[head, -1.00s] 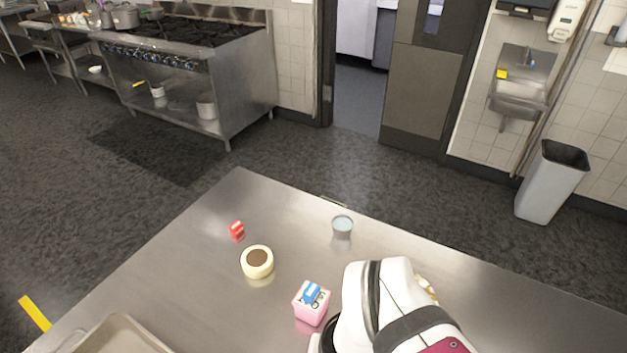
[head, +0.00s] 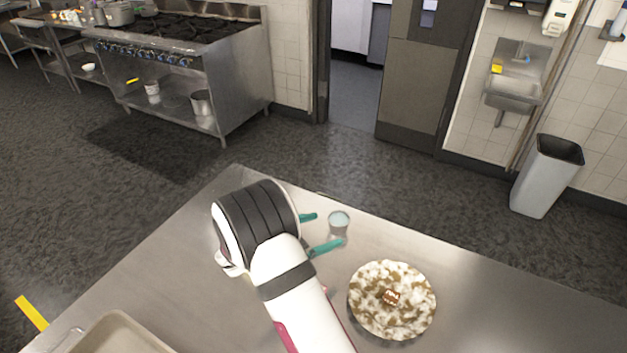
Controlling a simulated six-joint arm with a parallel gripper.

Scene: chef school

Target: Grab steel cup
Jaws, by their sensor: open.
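The steel cup (head: 338,221) stands upright near the far edge of the steel table, a small round cup with a pale bluish inside. My gripper (head: 322,231) is open. Its two teal fingers point right toward the cup, one on the far side and one on the near side. The cup sits at or just beyond the fingertips. I cannot tell whether a finger touches it. My arm comes from the bottom of the picture and hides the table to the left of the cup.
A round brown-and-white cake or plate (head: 392,301) lies right of my arm, with a small brown piece (head: 391,296) on it. A beige tray (head: 118,334) is at the lower left. The steel table (head: 480,300) is clear at the right.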

